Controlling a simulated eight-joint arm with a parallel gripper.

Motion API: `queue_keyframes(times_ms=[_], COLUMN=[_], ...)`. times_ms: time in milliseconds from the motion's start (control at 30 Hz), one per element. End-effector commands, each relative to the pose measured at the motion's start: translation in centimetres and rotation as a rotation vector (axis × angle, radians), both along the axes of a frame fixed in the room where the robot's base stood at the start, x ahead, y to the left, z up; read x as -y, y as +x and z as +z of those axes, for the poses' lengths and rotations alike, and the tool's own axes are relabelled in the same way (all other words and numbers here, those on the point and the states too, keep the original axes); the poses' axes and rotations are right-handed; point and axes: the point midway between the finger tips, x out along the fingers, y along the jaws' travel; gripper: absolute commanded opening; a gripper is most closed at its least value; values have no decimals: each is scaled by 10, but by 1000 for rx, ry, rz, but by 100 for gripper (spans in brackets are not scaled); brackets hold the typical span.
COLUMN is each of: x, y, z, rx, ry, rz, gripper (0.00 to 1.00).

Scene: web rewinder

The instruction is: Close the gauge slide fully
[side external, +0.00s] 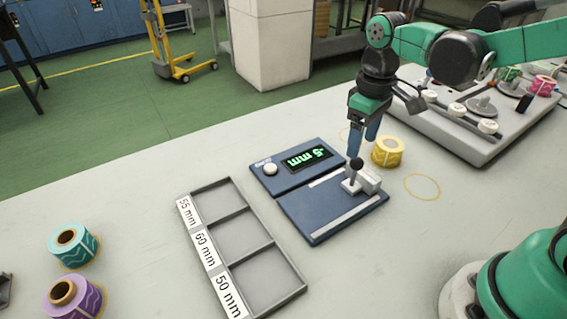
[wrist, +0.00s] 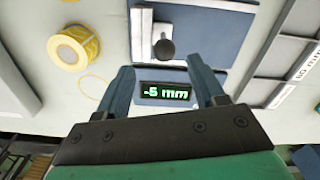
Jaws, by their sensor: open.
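The gauge is a blue plate (side external: 300,212) with light rails and a lit display (side external: 306,158). In the wrist view the display (wrist: 166,92) reads -5 mm. The gauge slide (side external: 351,186) is a pale block at the plate's right end, beside another pale block. It carries an upright black knob (side external: 356,163), also in the wrist view (wrist: 164,48). My gripper (side external: 363,148) is open and points down above the slide. In the wrist view its fingertips (wrist: 160,66) stand either side of the knob's line, with the knob just past them. I cannot tell whether they touch it.
A yellow roll (side external: 387,152) stands close behind the slide. An empty tray (side external: 272,249) with three labelled compartments lies left of the gauge. A teal roll (side external: 75,246) and a purple roll (side external: 74,296) stand at the left. The grey machine (side external: 447,128) is at the right back.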

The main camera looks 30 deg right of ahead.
Motion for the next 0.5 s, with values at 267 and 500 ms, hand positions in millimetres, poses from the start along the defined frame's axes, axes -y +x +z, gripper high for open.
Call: queue_keyframes(times_ms=[267,500], x=[0,0], y=[0,0], z=[21,22], rx=[0,0], ry=[-1,-1], rz=[-1,-1], gripper=[63,63])
